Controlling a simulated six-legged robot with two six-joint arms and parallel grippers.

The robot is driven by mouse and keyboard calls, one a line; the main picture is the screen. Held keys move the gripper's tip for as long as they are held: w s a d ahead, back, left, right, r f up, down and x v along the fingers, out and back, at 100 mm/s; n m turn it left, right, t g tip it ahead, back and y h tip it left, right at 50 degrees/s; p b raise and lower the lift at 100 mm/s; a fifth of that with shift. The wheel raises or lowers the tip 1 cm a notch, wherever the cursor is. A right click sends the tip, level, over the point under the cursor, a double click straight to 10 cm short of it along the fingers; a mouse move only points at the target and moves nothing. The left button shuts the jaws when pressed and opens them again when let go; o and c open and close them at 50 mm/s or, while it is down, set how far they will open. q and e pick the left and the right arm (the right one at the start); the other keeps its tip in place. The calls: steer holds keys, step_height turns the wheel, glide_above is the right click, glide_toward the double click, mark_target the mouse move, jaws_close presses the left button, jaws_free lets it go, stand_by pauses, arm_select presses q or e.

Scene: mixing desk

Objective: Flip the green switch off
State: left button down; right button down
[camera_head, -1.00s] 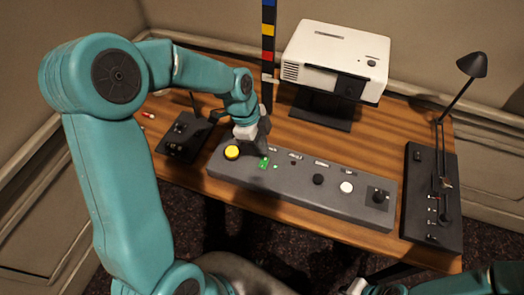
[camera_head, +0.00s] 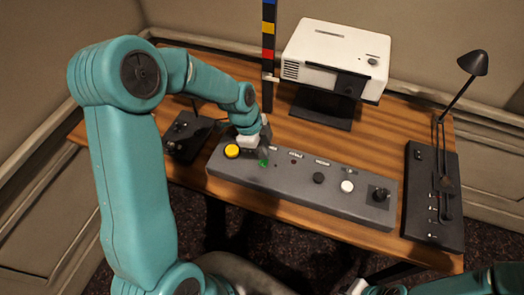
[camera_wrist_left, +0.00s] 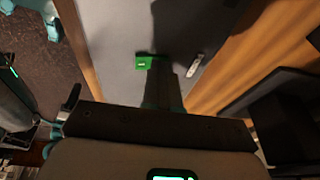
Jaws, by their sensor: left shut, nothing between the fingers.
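The green switch (camera_head: 264,163) sits on the grey control panel (camera_head: 300,178), right of the yellow button (camera_head: 232,151). Only part of it shows in the head view. In the wrist view the green switch (camera_wrist_left: 143,62) shows as a small lit square just left of my fingers. My left gripper (camera_head: 265,148) is shut and empty, its fingertips pointing down right at the switch. Contact between them cannot be told. In the wrist view my left gripper (camera_wrist_left: 162,66) partly covers the panel. Part of my right arm (camera_head: 495,280) shows at the bottom right; its fingertips are not clear.
A white projector (camera_head: 335,58) stands behind. Black boxes flank the panel (camera_head: 187,138) (camera_head: 434,200). Wood is bare between panel and projector.

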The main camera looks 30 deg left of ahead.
arm_select(q)
steer(key=shift+s+f, duration=0.1)
steer(key=shift+f, duration=0.15)
arm_select(e)
steer(key=shift+f, duration=0.1)
